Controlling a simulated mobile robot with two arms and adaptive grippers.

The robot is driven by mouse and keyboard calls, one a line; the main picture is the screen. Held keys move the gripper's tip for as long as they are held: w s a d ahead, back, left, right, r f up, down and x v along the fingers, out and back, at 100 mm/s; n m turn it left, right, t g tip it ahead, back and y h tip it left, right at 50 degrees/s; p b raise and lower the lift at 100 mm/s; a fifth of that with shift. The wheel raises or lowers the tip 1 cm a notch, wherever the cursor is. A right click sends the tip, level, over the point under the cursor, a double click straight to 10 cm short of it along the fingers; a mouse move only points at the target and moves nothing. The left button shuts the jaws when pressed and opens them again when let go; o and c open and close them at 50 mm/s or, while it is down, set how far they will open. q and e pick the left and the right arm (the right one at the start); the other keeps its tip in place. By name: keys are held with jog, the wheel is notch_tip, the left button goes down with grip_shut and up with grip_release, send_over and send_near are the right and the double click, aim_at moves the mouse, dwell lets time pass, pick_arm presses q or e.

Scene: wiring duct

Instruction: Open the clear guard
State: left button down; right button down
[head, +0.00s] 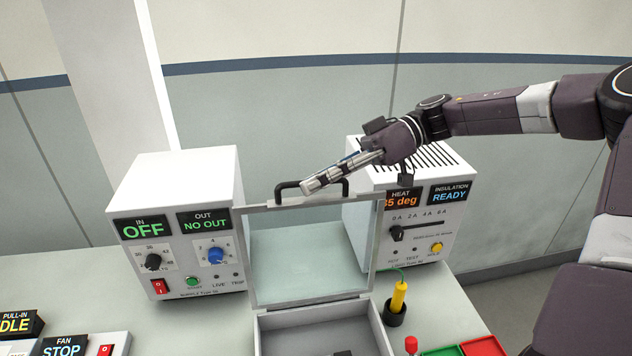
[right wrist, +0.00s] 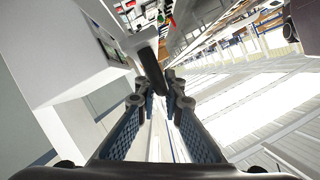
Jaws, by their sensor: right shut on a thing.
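The clear guard (head: 292,262) is a transparent pane in a grey frame. It stands raised, close to upright, at the back of a grey open-topped box (head: 325,330). A black bar handle (head: 288,187) sits on its top edge. My right gripper (head: 312,187) reaches in from the right and is shut on the handle. In the right wrist view the fingers (right wrist: 163,92) close around a dark bar, and the fingers partly hide it. My left gripper is in neither view.
A white supply unit (head: 185,215) reading OFF stands left of the guard. A white load unit (head: 425,225) stands behind it to the right. A yellow-handled tool (head: 398,297) stands in a black holder near the box. Red and green trays (head: 482,346) lie at front right.

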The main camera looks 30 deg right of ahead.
jog(key=shift+f, duration=0.1)
jog(key=c, duration=2.3)
grip_release()
jog(key=shift+d, duration=0.1)
jog(key=v, duration=1.2)
